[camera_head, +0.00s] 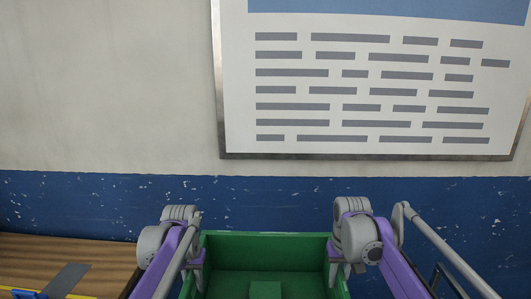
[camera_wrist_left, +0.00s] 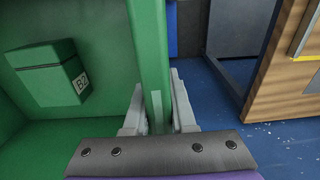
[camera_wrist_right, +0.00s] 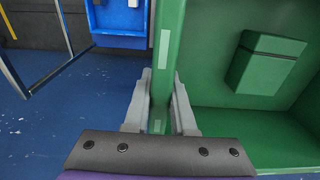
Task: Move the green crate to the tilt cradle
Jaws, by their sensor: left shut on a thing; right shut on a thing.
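The green crate (camera_head: 265,248) is at the bottom middle of the head view, held between my two arms. My left gripper (camera_wrist_left: 158,105) is shut on one side wall of the crate (camera_wrist_left: 150,50), with a finger on each side of the wall. My right gripper (camera_wrist_right: 160,105) is shut on the opposite wall (camera_wrist_right: 168,40) in the same way. A green box (camera_head: 265,290) is inside the crate; it also shows in the left wrist view (camera_wrist_left: 50,80), with a label reading B2. I cannot make out the tilt cradle with certainty.
A wooden-topped table (camera_head: 60,255) stands at the left, with a yellow strip along it. A wall with a framed board (camera_head: 370,80) is ahead. Blue floor (camera_wrist_right: 70,130) shows beside the crate. A blue fixture (camera_wrist_right: 118,20) stands beyond the right gripper.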

